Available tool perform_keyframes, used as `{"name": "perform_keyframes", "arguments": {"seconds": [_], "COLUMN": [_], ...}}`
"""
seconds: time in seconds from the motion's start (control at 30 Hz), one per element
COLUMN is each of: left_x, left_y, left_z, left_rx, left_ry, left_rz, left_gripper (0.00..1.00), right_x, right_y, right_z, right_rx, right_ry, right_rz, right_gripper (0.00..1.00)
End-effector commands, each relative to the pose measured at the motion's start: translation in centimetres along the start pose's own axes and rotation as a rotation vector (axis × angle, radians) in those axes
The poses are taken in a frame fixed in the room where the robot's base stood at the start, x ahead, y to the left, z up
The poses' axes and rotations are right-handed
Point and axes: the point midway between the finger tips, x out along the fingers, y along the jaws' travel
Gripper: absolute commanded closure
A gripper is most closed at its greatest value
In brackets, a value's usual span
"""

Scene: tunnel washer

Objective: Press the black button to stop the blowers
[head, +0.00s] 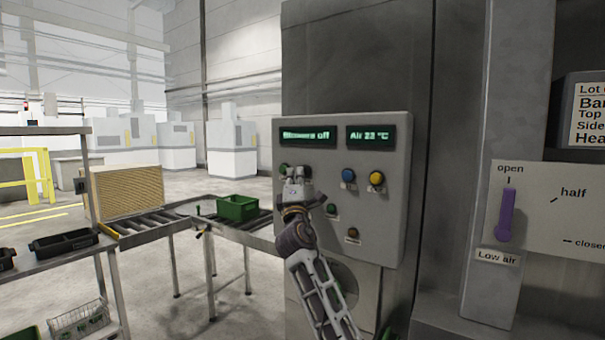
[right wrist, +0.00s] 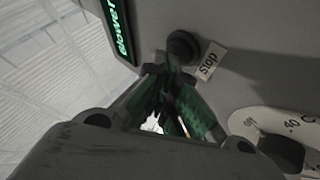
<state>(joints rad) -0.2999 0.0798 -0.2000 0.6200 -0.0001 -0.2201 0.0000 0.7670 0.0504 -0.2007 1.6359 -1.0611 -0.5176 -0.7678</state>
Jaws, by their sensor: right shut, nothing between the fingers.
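The grey control panel (head: 395,130) carries a lit display (head: 307,134) that reads "Blowers off". My right gripper (head: 298,172) is in front of the panel's left part, below that display, shut and empty. In the right wrist view the round black button (right wrist: 184,47) sits beside a label (right wrist: 211,61) reading "stop". The fingertips (right wrist: 166,76) are close to the button's lower edge in that view; I cannot tell whether they touch it. In the head view the gripper hides the black button. My left gripper is not in view.
A second display (head: 370,138) reads "Air 22 °C". The panel also has a blue button (head: 348,175) and a yellow button (head: 376,178). A purple lever (head: 505,215) is at the right. A roller conveyor with a green crate (head: 238,208) stands left.

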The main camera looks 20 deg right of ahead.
Motion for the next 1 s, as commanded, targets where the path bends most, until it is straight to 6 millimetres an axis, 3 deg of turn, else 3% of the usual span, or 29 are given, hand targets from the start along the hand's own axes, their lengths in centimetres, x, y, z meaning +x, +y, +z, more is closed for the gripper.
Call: {"name": "perform_keyframes", "arguments": {"seconds": [1.0], "left_x": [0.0], "left_y": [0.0], "left_z": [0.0], "left_rx": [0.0], "left_ry": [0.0], "left_rz": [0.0], "left_gripper": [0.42], "right_x": [-1.4], "right_y": [0.9], "right_z": [-0.9], "right_rx": [0.0], "right_ry": [0.0], "right_rz": [0.0], "right_gripper": [1.0]}}
